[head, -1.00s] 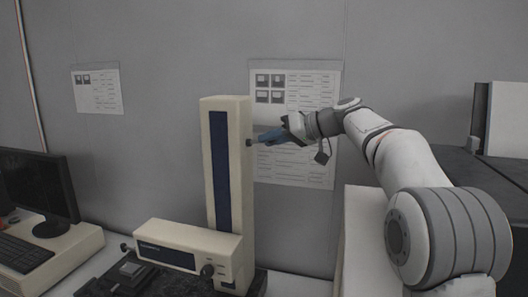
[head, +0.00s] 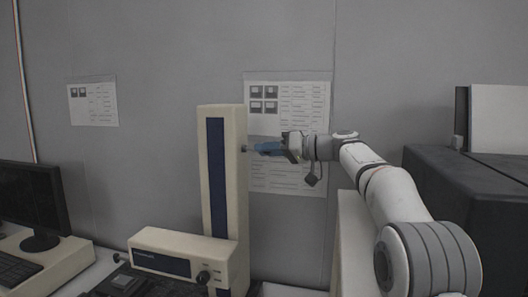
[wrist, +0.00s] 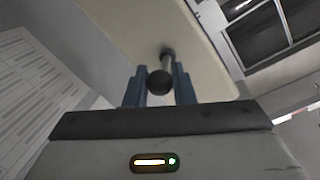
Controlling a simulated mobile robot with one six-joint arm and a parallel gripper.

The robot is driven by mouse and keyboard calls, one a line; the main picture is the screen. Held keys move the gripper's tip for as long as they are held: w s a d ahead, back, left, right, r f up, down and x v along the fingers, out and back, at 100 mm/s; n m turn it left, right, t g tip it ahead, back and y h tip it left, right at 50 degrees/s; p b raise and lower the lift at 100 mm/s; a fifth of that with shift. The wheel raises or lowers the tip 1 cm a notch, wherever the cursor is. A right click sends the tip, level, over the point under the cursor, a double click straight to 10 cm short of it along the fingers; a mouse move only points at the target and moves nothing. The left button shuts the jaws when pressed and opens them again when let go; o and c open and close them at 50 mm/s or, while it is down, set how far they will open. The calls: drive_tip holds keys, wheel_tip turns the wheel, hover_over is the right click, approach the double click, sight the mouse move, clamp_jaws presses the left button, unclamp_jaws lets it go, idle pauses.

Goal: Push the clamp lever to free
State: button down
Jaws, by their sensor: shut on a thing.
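The clamp lever (head: 243,149), a short rod with a dark round knob, sticks out of the right side of the tall cream column (head: 240,185) with a dark blue front strip. In the wrist view the lever (wrist: 160,81) lies between the two blue fingers, its knob towards me. My gripper (head: 256,149) comes in from the right, roughly level, with its fingertips at the lever. It also shows in the wrist view (wrist: 160,72), shut on the lever. The exact finger contact is hard to see.
The column rises from a cream instrument body (head: 190,250) with a knob, on a dark base. A monitor (head: 32,205) and keyboard stand at the left. A dark box-shaped unit (head: 455,195) is at the right. Papers (head: 290,110) hang on the grey wall behind the gripper.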

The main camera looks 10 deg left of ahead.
drive_tip(key=c, duration=1.5)
unclamp_jaws()
drive_tip(key=shift+f, duration=0.15)
drive_tip(key=shift+c, duration=0.2)
